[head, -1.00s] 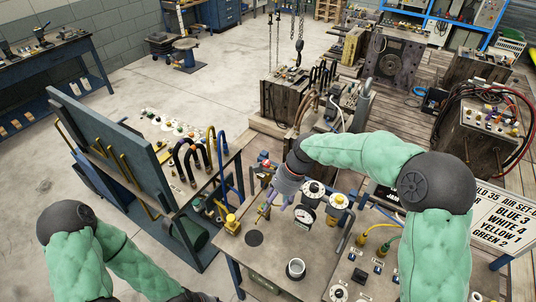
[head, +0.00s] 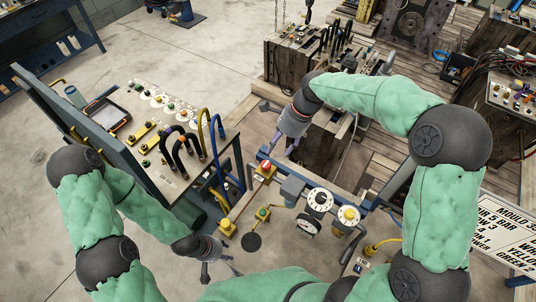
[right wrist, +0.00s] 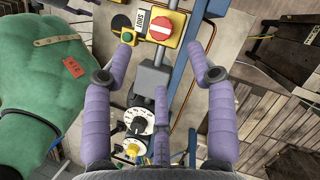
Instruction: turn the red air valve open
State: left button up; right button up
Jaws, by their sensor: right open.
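The red air valve (head: 266,167) is a red knob with a white mark on a yellow block at the bench edge. It also shows at the top of the right wrist view (right wrist: 160,27), beside a label reading SHUT. My right gripper (head: 288,146) is open and empty, its purple fingers near the valve. In the right wrist view its fingers (right wrist: 163,58) are spread, with the valve beyond and between them; contact is not visible. My left gripper (head: 218,268) is low in the head view, its fingers apart and empty, away from the valve.
A green button on a yellow box (head: 262,213) stands near the valve. A panel with hoses (head: 180,150) stands left. A blue rail runs along the bench edge.

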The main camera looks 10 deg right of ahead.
aim_at(266, 163)
jog(key=x, duration=0.9)
jog(key=shift+w+a+f, duration=0.1)
jog(key=shift+a+f, duration=0.05)
jog(key=shift+f, duration=0.25)
jog(key=shift+c, duration=0.3)
jog(key=c, duration=1)
